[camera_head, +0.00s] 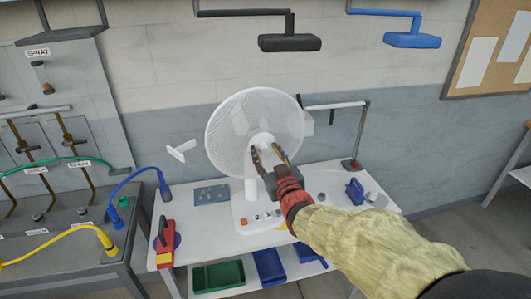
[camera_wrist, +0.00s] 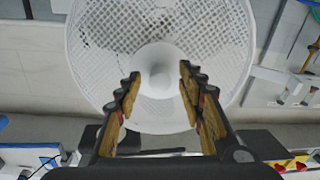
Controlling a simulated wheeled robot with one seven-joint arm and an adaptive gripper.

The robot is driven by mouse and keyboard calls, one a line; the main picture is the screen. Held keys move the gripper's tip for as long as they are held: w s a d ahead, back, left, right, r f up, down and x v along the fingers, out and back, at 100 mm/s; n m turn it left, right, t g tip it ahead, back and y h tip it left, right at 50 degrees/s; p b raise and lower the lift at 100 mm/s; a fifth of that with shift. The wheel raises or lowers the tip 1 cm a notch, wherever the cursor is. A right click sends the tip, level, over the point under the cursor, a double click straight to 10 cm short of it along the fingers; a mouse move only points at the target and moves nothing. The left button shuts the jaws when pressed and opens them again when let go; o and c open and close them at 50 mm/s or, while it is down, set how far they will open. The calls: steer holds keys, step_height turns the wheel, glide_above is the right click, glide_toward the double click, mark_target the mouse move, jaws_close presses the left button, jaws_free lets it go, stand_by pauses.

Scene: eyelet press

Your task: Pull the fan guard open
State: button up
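A white desk fan (camera_head: 231,140) with a round mesh guard stands on the white table. In the wrist view the guard (camera_wrist: 97,62) fills the upper middle, with its pale hub in the centre. My gripper (camera_head: 266,158) is in front of the lower part of the guard. In the wrist view my gripper's two fingers (camera_wrist: 160,82) are spread apart with a gap between them, and nothing is held. I cannot tell whether the fingertips touch the guard. The guard looks closed, though its rim is partly hidden by my gripper.
The white table (camera_head: 210,243) carries a red tool (camera_head: 165,245), a blue-grey plate (camera_head: 211,194) and a blue clamp-like piece (camera_head: 355,191). A lamp-like stand (camera_head: 352,163) is right of the fan. Green (camera_head: 218,277) and blue bins sit below. A workbench with hoses is at left.

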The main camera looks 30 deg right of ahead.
steer(key=shift+w+d, duration=0.1)
steer(key=shift+w, duration=0.4)
jaws_close()
stand_by(0.7)
